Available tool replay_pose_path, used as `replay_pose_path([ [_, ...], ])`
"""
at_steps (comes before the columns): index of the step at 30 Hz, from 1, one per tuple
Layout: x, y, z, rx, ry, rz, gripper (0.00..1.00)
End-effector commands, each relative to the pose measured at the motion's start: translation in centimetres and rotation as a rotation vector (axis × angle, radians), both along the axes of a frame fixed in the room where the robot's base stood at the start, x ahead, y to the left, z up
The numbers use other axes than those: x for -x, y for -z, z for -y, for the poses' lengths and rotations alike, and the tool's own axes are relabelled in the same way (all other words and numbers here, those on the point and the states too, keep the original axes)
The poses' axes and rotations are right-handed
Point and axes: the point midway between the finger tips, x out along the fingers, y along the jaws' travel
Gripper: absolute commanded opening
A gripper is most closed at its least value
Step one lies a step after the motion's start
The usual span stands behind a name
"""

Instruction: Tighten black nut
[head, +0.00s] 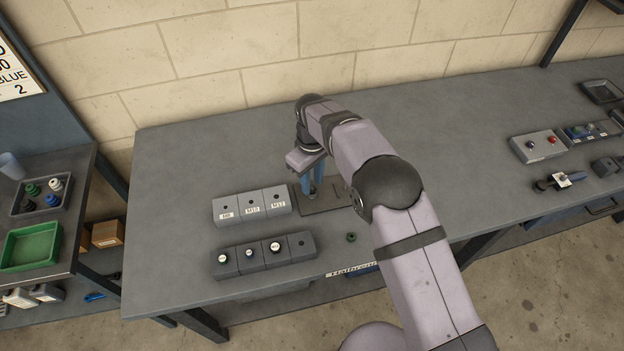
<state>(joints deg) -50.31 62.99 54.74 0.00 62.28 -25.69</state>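My gripper (311,189) points down over a dark flat plate (322,208) near the middle of the bench. Blue upright parts show at its lower end; I cannot tell whether they are its fingers or a workpiece. My arm partly covers this spot, and whether the gripper is open or shut is unclear. No black nut can be made out at the gripper. A small black piece (29,206) lies in the dark tray at far left; I cannot tell whether it is a nut.
Labelled grey blocks (251,204) and a row of grey blocks with black, white-topped pieces (264,255) stand left of the gripper. At far left are the dark tray (65,209) and a green tray (31,247). A button box (537,146) stands at right. The bench's back left is clear.

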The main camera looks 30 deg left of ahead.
Motion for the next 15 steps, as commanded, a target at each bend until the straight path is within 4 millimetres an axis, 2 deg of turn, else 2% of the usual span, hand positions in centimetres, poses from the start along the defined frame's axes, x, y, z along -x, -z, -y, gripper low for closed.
replay_pose_path([
  [15,0.0,1.7,0.0,0.0,0.003,0.0,0.28],
])
